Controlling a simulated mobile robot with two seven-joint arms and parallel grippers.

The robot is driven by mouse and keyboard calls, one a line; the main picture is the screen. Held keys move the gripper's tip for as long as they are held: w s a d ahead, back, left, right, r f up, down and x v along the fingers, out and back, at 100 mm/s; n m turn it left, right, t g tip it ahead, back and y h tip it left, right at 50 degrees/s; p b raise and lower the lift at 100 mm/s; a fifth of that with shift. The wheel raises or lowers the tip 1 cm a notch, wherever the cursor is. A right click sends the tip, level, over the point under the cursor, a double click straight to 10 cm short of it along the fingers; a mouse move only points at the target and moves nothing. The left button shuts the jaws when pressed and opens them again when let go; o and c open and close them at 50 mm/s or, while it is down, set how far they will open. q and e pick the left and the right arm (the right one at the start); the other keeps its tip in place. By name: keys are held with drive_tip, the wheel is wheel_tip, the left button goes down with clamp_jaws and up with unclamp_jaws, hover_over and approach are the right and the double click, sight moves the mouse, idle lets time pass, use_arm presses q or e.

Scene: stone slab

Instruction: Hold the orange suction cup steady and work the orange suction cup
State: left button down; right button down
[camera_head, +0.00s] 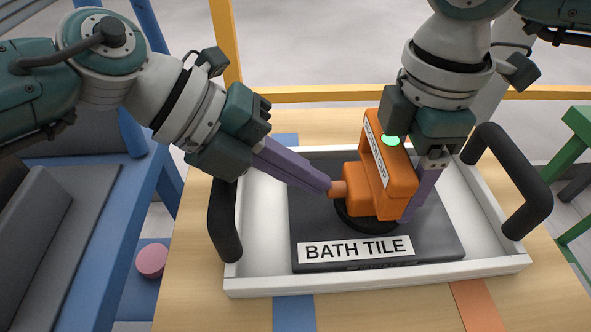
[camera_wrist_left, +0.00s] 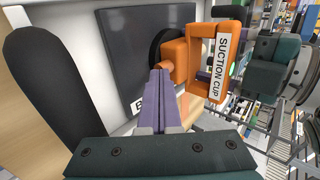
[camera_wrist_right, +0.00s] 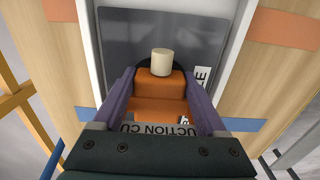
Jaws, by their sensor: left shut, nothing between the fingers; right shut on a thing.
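The orange suction cup (camera_head: 384,178), labelled SUCTION CUP, stands on the dark bath tile (camera_head: 445,240), its black round pad against the tile. My right gripper (camera_head: 420,192) is shut on its handle, with a purple finger on each side in the right wrist view (camera_wrist_right: 160,108).
The tile lies in a white tray (camera_head: 262,284) with black handles at the left (camera_head: 224,222) and right (camera_head: 512,182). The tray sits on a wooden table (camera_head: 190,290) with blue and orange strips. A yellow bar (camera_head: 320,93) runs behind.

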use_arm(q)
drive_tip(key=shift+d, duration=0.6)
drive_tip(key=shift+d+r, duration=0.15)
drive_tip(key=shift+d, duration=0.1)
idle(1.0)
drive_tip(key=v, duration=1)
drive_tip(key=shift+a, duration=0.4)
idle(0.7)
